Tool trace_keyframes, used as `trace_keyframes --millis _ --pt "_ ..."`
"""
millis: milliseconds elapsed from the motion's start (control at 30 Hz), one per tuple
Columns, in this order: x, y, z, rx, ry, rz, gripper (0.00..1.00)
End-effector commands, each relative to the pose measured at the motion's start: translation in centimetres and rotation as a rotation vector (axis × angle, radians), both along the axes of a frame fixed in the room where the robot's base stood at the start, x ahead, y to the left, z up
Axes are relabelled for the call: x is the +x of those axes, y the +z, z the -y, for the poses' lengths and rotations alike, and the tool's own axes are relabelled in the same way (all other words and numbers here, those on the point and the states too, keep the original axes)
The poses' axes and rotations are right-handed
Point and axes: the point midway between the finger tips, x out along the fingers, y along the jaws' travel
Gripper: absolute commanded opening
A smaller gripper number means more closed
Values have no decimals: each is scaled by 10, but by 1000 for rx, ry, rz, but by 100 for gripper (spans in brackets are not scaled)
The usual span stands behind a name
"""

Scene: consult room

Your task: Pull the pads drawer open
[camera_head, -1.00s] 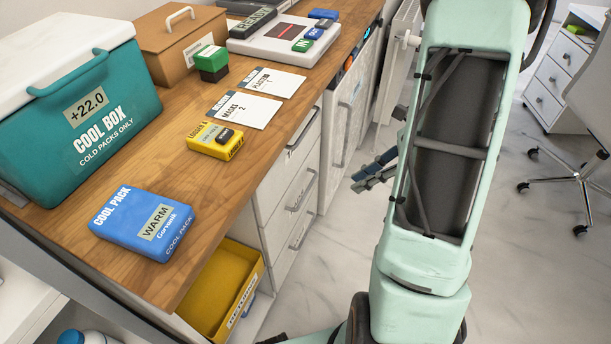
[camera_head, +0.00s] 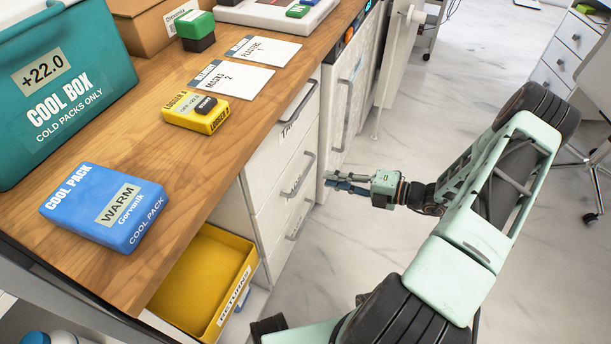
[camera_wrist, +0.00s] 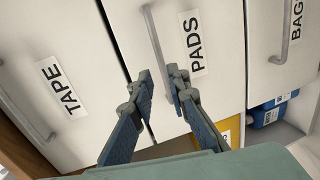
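The pads drawer (camera_wrist: 207,95) is white, with a PADS label and a grey bar handle (camera_wrist: 153,35); it looks shut. In the wrist view it lies between the drawer labelled TAPE (camera_wrist: 75,110) and one labelled BAG, its end cut off. In the head view it appears to be the middle drawer (camera_head: 277,187) of the desk unit. My gripper (camera_wrist: 160,73) is open, its two dark fingers apart in front of the pads drawer. The handle's line runs between them, close to the right finger; contact cannot be told. The head view shows my gripper (camera_head: 330,179) just right of the drawer fronts.
A wooden desk (camera_head: 160,150) holds a cool pack (camera_head: 106,207), a teal cool box (camera_head: 62,85), a yellow box (camera_head: 195,112) and cards. A yellow returns bin (camera_head: 238,290) sits below, left of the drawers. Clear marble floor (camera_head: 345,250) lies in front of them.

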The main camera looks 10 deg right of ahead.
Motion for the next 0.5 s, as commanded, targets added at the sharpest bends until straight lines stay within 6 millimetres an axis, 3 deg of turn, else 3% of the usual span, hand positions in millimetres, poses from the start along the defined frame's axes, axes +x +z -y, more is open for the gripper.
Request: trace_keyframes --millis 300,500 --pt "33 -15 -50 -1 6 -1 16" --pt "48 -19 -69 -3 6 0 16"
